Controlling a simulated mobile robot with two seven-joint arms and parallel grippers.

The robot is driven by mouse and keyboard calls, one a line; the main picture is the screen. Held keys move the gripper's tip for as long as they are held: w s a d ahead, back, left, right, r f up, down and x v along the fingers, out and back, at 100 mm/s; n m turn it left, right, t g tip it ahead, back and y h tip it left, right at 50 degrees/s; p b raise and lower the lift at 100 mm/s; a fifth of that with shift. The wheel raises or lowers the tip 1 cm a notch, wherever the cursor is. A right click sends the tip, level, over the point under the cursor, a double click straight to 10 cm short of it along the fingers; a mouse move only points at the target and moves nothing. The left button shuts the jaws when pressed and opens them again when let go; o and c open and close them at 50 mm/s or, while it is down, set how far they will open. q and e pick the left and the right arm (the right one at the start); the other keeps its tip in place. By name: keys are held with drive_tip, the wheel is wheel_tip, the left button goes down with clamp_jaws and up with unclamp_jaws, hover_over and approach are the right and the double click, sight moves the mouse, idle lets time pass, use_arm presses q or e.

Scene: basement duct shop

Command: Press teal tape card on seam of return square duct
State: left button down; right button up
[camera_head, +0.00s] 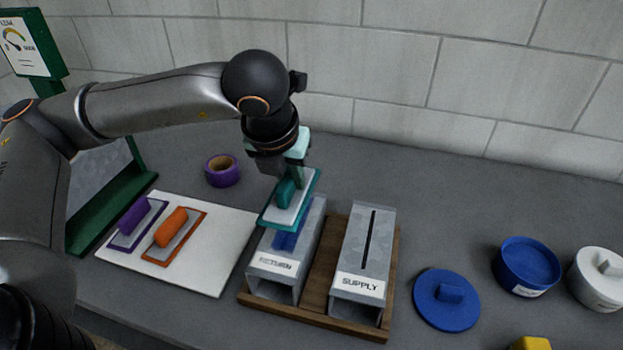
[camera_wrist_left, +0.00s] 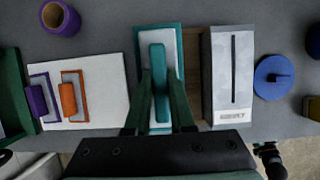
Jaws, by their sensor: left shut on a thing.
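My left gripper (camera_head: 291,180) is shut on the handle of the teal tape card (camera_head: 302,208), a pale plate with a teal border. It holds the card over the return duct (camera_head: 270,265), a grey square duct labelled RETURN. The card hides much of that duct's top, and its seam is not clearly visible. A blue patch (camera_head: 287,240) shows on the duct's top just below the card's front edge. Whether card and duct touch, I cannot tell. In the left wrist view, the card (camera_wrist_left: 172,37) lies between my fingers (camera_wrist_left: 160,100). My right gripper is not in view.
The supply duct (camera_head: 350,255), with a dark open seam, stands right of the return duct in a wooden tray (camera_head: 318,285). Purple (camera_head: 138,222) and orange (camera_head: 173,235) cards lie on a white board (camera_head: 215,255). A purple roll (camera_head: 222,171) and blue lid (camera_head: 446,300) flank the area.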

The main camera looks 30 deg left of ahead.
sight(292, 203)
use_arm(q)
drive_tip(key=shift+w, duration=0.1)
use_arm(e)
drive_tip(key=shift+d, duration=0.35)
use_arm(q)
drive_tip(key=shift+f+b, duration=0.6)
drive_tip(key=shift+f, duration=0.9)
wheel_tip(292, 203, down, 3)
drive_tip(key=shift+r+b, duration=0.15)
drive_tip(key=shift+b, duration=0.95)
drive_tip(key=shift+f+b, duration=0.25)
drive_tip(key=shift+b, duration=0.15)
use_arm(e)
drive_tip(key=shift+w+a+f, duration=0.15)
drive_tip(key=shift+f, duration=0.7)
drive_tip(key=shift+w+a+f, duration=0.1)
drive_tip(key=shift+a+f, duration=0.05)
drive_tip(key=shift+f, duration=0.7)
use_arm(q)
drive_tip(key=shift+b, duration=0.45)
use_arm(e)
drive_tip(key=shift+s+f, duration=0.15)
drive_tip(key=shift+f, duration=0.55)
